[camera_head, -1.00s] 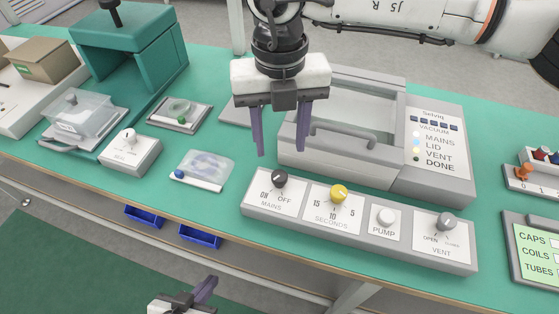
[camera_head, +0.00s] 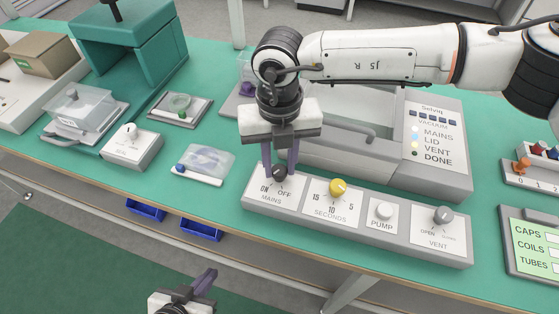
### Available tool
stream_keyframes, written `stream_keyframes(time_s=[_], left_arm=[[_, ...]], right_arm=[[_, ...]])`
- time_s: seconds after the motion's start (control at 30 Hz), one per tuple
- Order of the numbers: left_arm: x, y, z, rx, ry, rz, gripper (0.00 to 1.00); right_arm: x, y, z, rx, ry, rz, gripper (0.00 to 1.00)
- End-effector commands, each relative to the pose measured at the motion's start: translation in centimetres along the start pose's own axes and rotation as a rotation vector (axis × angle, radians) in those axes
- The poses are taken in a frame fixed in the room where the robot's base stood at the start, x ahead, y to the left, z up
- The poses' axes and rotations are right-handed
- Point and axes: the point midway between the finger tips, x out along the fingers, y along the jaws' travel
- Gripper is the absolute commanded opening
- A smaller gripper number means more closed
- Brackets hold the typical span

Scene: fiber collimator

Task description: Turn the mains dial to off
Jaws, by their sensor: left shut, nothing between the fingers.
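The mains dial (camera_head: 279,172) is a dark round knob at the left end of the grey control panel (camera_head: 372,243). Its plate reads ON at left and OFF at right. My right gripper (camera_head: 280,175) points down over it, with one purple finger on each side of the knob. The fingers are close to the knob; I cannot tell whether they touch it. The fingers and gripper body partly hide the dial, and its pointer cannot be read. My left gripper (camera_head: 207,283) is at the bottom edge, low in front of the bench, shut and empty.
Right of the dial on the panel are the yellow seconds knob (camera_head: 338,187), the pump button (camera_head: 384,211) and the vent knob (camera_head: 443,214). The vacuum unit (camera_head: 438,150) stands behind. A grey switch box (camera_head: 131,145) and a lidded tray (camera_head: 203,164) lie left.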

Motion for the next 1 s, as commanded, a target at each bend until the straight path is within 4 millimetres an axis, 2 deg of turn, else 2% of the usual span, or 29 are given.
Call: stream_keyframes(time_s=[0.03, 0.1, 0.13, 0.37, 0.57, 1.0], left_arm=[[0.0, 0.0, 0.0, 0.0, 0.0, 0.0, 0.0], [0.0, 0.0, 0.0, 0.0, 0.0, 0.0, 0.0], [0.0, 0.0, 0.0, 0.0, 0.0, 0.0, 0.0], [0.3, 0.0, 0.2, 0.001, 0.001, 0.0, 0.0], [1.2, 0.0, 0.9, 0.005, -0.001, 0.002, 0.0], [3.5, 1.0, 1.8, 0.023, 0.015, 0.022, 0.0]], right_arm=[[0.0, 0.0, 0.0, 0.0, 0.0, -0.001, 0.16], [0.0, 0.0, 0.0, 0.0, 0.0, -0.001, 0.04], [0.0, 0.0, 0.0, 0.0, 0.0, -0.001, 0.04], [0.1, 0.0, 0.0, -0.021, 0.0, -0.001, 0.04], [0.3, 0.0, 0.0, -0.106, 0.0, 0.0, 0.04], [0.4, 0.0, 0.0, -0.489, 0.0, 0.001, 0.04]])
